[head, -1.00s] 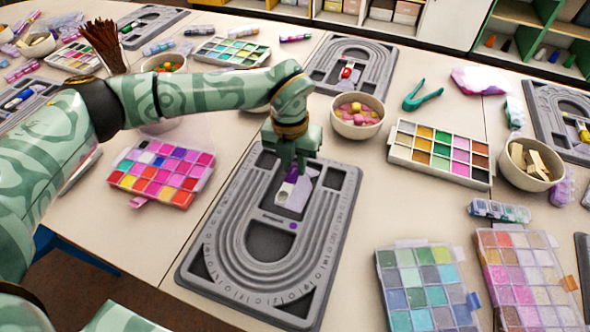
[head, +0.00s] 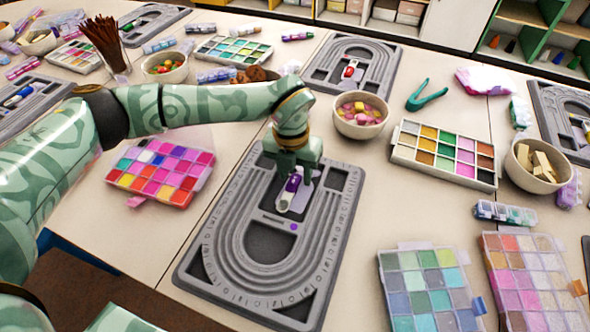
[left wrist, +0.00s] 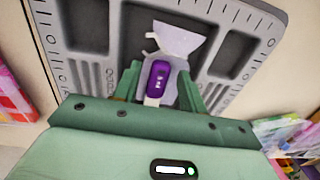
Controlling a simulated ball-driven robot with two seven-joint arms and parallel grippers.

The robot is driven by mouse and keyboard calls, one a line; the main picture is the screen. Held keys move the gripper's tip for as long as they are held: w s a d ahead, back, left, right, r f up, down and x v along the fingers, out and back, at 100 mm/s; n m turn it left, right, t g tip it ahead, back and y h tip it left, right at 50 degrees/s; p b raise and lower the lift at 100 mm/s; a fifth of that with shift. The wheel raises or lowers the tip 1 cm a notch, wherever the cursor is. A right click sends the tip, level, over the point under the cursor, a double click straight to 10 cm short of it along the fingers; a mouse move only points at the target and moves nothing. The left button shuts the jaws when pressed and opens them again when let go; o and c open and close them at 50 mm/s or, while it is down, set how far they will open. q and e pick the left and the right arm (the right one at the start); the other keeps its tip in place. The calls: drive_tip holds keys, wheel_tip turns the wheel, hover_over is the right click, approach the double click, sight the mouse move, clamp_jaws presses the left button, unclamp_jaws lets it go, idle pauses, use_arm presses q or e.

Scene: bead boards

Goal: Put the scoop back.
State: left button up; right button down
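The grey bead board (head: 335,270) lies in the middle of the table, with a purple dot (head: 293,227) on it. A small purple and white thing, which looks like the scoop (head: 290,193), lies in or over the board's middle recess. In the left wrist view the scoop (left wrist: 158,78) lies on or beside a pale lilac piece (left wrist: 180,42). My left gripper (head: 295,173) is low over the board, pointing down. In the left wrist view its fingers (left wrist: 157,92) stand on either side of the scoop, with gaps showing. Contact cannot be made out. My right gripper is not in view.
A bowl of pink and yellow beads (head: 360,112) stands behind the board on the right. A bead tray (head: 160,172) is to the left; another (head: 443,152) is to the right. Teal pliers (head: 426,95) lie behind. Bare table shows right of the board.

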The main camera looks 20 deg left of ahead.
use_arm(q)
wheel_tip(320, 180, up, 13)
drive_tip(key=p, duration=0.4)
drive_tip(key=shift+a, duration=0.4)
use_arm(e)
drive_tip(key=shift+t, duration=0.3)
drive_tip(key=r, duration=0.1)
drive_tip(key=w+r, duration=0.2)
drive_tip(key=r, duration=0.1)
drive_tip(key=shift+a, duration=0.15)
use_arm(q)
drive_tip(key=shift+r, duration=0.1)
drive_tip(key=shift+d+p, duration=0.1)
drive_tip(key=shift+p, duration=0.2)
